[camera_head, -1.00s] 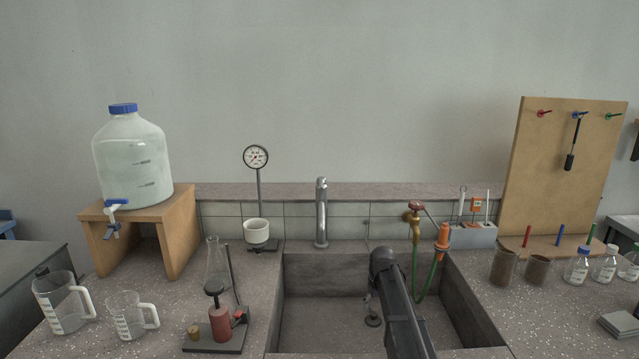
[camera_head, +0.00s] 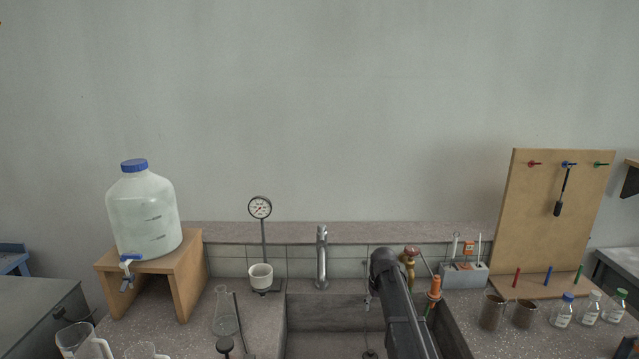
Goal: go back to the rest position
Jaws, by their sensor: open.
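My dark arm (camera_head: 400,310) reaches up from the bottom edge, right of centre, in front of the sink (camera_head: 330,343). Its rounded upper joint stands before the back of the sink, between the chrome tap (camera_head: 321,258) and the brass tap (camera_head: 410,263). My gripper cannot be made out; the arm seems to hide it. No held object shows.
At left, a carboy (camera_head: 145,215) stands on a wooden stand (camera_head: 187,275). A gauge (camera_head: 260,207), white cup (camera_head: 261,277) and flask (camera_head: 225,312) stand left of the sink. At right are a pegboard (camera_head: 535,215), brown beakers (camera_head: 492,311) and bottles (camera_head: 563,311).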

